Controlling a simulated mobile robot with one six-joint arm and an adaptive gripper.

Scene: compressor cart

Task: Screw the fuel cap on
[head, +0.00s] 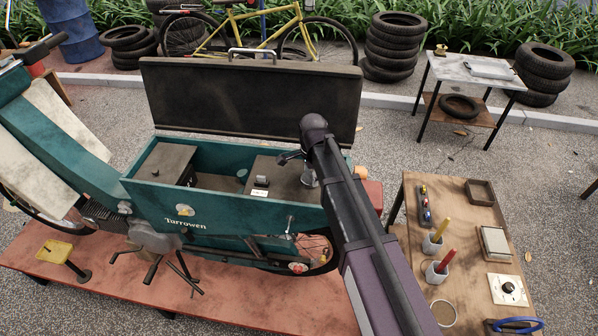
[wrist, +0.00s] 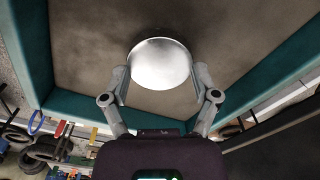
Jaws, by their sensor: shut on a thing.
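The fuel cap (wrist: 160,62) is a round, shiny silver dome in the wrist view. My gripper (wrist: 162,80) has one finger on each side of it and is shut on it. Below the cap is a flat brown-grey surface inside the teal compartment (head: 226,208). The filler neck under the cap is hidden, so I cannot tell how the cap sits on it. In the head view, my arm reaches into the right end of the compartment, and a bit of silver shows beside it.
The compartment's dark lid (head: 250,98) stands open behind it. A small labelled fitting (head: 261,181) sits left of my arm. A wooden bench (head: 464,218) with cups and tools stands at right. The teal vehicle rests on a red platform (head: 90,275).

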